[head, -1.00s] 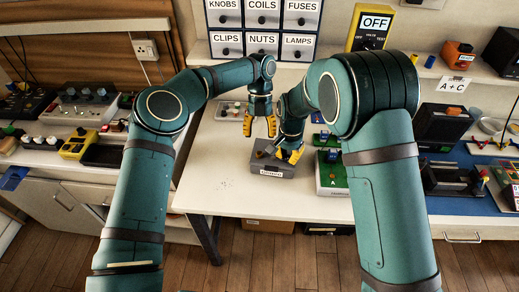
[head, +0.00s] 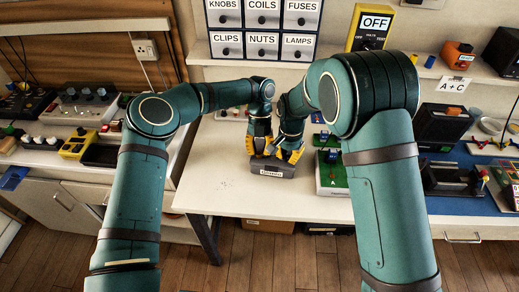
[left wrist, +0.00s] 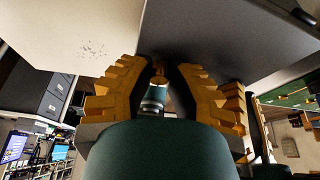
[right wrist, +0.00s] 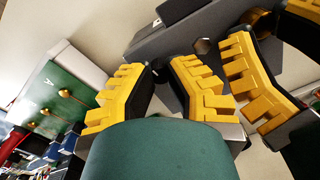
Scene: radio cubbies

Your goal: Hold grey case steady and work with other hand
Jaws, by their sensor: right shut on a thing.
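The grey case (head: 267,167) sits on the white workbench, with a label on its front too small to read. My right gripper (head: 291,153) is shut on part of it; the right wrist view shows the fingers against its grey body (right wrist: 225,30), which has a hexagonal hole. My left gripper (head: 259,148) is low at the case's left side, beside the right one. In the left wrist view its fingers (left wrist: 162,72) are apart just below the dark case (left wrist: 205,35), and a small brass-and-teal piece (left wrist: 154,98) shows between them. Contact there is unclear.
A green board (head: 331,172) stands close right of the case. Labelled drawers (head: 263,40) and a yellow OFF meter (head: 371,27) are behind. The bench (head: 215,180) is clear to the left and front of the case.

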